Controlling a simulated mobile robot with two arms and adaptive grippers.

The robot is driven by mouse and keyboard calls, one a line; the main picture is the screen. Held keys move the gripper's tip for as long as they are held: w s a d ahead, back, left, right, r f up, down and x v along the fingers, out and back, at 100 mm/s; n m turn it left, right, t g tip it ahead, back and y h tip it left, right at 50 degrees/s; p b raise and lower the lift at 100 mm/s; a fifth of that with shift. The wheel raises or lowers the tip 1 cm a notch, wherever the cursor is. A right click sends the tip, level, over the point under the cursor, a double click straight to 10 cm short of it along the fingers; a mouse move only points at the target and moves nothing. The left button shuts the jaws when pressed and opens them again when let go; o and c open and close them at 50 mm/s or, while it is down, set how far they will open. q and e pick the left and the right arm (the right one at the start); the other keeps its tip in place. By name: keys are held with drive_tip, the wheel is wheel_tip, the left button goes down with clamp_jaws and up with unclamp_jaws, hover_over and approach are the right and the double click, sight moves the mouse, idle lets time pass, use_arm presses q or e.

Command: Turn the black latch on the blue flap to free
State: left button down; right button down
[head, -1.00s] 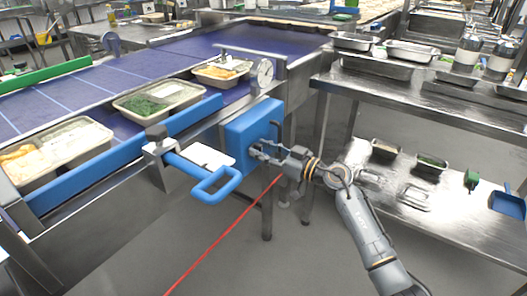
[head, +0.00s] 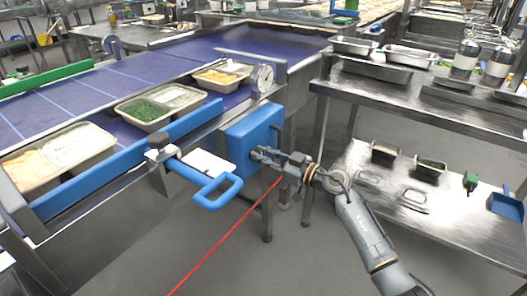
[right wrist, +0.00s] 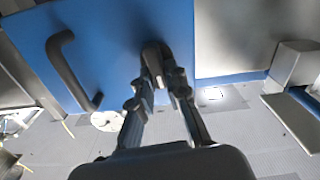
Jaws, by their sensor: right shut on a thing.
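The blue flap (head: 244,143) is an upright panel on the side of the conveyor frame. In the right wrist view the flap (right wrist: 120,40) fills the upper middle. The black latch (right wrist: 152,54) is a small dark piece on the flap's face, near its right edge there. My right gripper (head: 258,153) is at the flap's front, its fingers shut on the latch. In the right wrist view the gripper (right wrist: 160,75) has its fingertips on either side of the latch, which they partly hide. My left gripper is not in view.
A black bar handle (right wrist: 72,70) stands out from the flap beside the latch. A blue loop handle (head: 215,190) juts out left of the flap. Food trays (head: 160,106) sit on the conveyor. A steel shelf table (head: 420,105) stands right. A red cable (head: 225,236) crosses below.

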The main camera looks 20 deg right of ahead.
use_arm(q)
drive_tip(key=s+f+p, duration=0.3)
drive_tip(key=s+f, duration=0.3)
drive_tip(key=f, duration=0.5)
use_arm(e)
drive_tip(key=n, duration=0.8)
drive_tip(key=f+n, duration=0.1)
drive_tip(key=n, duration=0.4)
drive_tip(key=shift+s+a, duration=0.3)
drive_tip(key=shift+a, duration=0.1)
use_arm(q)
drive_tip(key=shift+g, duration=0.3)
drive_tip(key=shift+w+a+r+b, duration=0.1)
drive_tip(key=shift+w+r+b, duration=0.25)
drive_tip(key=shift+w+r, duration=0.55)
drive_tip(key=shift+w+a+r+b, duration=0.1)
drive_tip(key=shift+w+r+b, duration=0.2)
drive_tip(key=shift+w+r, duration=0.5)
use_arm(e)
drive_tip(key=shift+f+n, duration=0.2)
drive_tip(key=shift+n, duration=1.5)
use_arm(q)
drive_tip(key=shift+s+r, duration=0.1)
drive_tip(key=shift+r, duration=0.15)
use_arm(e)
drive_tip(key=c, duration=1.3)
unclamp_jaws()
